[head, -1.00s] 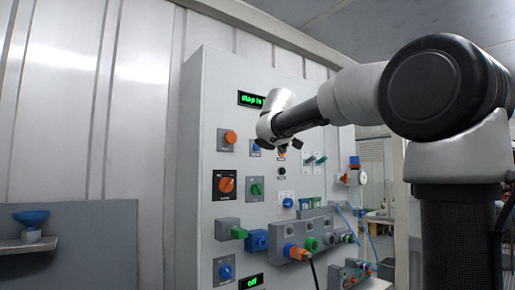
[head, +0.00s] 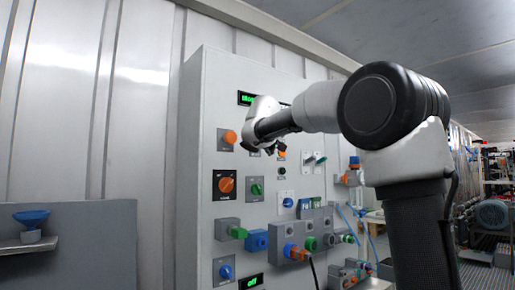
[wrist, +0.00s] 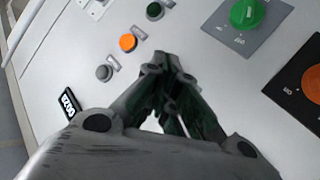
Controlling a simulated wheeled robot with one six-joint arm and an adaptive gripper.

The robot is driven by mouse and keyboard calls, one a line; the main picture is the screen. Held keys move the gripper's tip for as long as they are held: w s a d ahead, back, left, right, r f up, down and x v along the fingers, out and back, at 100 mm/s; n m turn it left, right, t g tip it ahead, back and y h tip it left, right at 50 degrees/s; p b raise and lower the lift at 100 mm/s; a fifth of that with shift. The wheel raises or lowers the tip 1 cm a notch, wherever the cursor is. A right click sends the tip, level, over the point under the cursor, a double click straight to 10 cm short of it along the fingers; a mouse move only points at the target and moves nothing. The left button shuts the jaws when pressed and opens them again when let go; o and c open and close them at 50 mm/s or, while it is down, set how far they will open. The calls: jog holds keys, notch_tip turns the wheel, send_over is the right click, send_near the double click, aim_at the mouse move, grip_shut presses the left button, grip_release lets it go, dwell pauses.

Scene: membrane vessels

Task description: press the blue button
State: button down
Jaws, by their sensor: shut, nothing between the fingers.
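My gripper (head: 262,150) is in front of the upper part of a light grey control panel (head: 225,85). Its fingers are closed together and empty in the wrist view (wrist: 168,66), pointing at the panel face. A small blue button seen on the panel earlier, left of the small orange button (head: 282,154), is now hidden behind my gripper. The orange button also shows in the wrist view (wrist: 128,43), left of the fingertips. Whether the fingertips touch the panel cannot be told.
An orange knob (head: 230,137) sits left of my gripper. A larger orange rotary switch (head: 227,185) and a green knob (head: 256,189) are below. Blue knobs (head: 288,202) (head: 225,272) and protruding boxes with connectors (head: 300,250) fill the lower panel.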

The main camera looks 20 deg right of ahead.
jog(key=shift+w+a, duration=0.2)
jog(key=shift+w, duration=0.4)
jog(key=shift+w+a, duration=0.2)
jog(key=shift+w, duration=0.35)
jog(key=shift+w, duration=0.1)
dwell(0.6)
jog(key=shift+w+a, duration=0.1)
jog(key=shift+w, duration=0.15)
jog(key=shift+w+a, duration=0.15)
jog(key=shift+w, duration=0.25)
dwell(0.6)
dwell(0.3)
jog(key=shift+s+d, duration=0.25)
jog(key=shift+s, duration=0.55)
jog(key=s, duration=0.1)
jog(key=s+d, duration=0.1)
jog(key=s, duration=0.2)
jog(key=shift+s+d, duration=0.25)
jog(key=shift+s, duration=0.1)
